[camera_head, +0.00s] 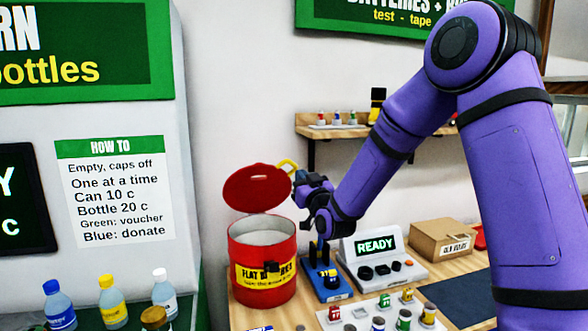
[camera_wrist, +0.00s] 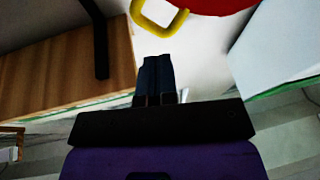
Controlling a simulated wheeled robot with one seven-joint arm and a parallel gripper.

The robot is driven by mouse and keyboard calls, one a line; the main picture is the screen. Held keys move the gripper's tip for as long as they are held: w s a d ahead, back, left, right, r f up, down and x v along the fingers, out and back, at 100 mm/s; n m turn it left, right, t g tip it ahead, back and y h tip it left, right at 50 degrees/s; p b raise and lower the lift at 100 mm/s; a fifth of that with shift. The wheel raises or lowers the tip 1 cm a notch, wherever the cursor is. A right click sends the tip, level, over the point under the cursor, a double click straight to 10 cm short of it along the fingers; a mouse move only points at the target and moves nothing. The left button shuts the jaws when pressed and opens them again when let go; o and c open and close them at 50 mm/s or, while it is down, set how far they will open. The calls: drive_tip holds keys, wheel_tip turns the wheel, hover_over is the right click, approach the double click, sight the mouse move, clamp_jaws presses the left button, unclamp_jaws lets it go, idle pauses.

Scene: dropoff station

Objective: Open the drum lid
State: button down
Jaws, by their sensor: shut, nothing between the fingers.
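The red drum (camera_head: 262,262) stands on the wooden counter with a yellow label on its front. Its round red lid (camera_head: 255,188) is raised and tilted up above the drum's back, leaving the drum's top open. The lid's yellow handle (camera_head: 288,164) sticks out at the lid's right edge. My gripper (camera_head: 300,180) is just right of the lid, close to the handle. In the wrist view my fingers (camera_wrist: 157,62) are closed together and empty, below the yellow handle (camera_wrist: 160,20) and the red lid edge (camera_wrist: 215,4). Whether the fingers touch the lid or handle is unclear.
A blue tester stand (camera_head: 326,284) and a grey device reading READY (camera_head: 383,262) stand right of the drum. A cardboard box (camera_head: 441,240) is farther right. A white tray (camera_head: 370,318) with small items lies in front. A wall shelf (camera_head: 345,131) is behind my arm.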

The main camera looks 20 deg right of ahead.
sight(291, 163)
drive_tip(key=shift+x, duration=2.6)
drive_tip(key=shift+g, duration=0.7)
drive_tip(key=shift+w+r, duration=0.45)
drive_tip(key=shift+w, duration=0.45)
drive_tip(key=shift+w+r, duration=0.5)
drive_tip(key=shift+w, duration=0.4)
drive_tip(key=shift+w+r, duration=0.45)
drive_tip(key=shift+w, duration=0.45)
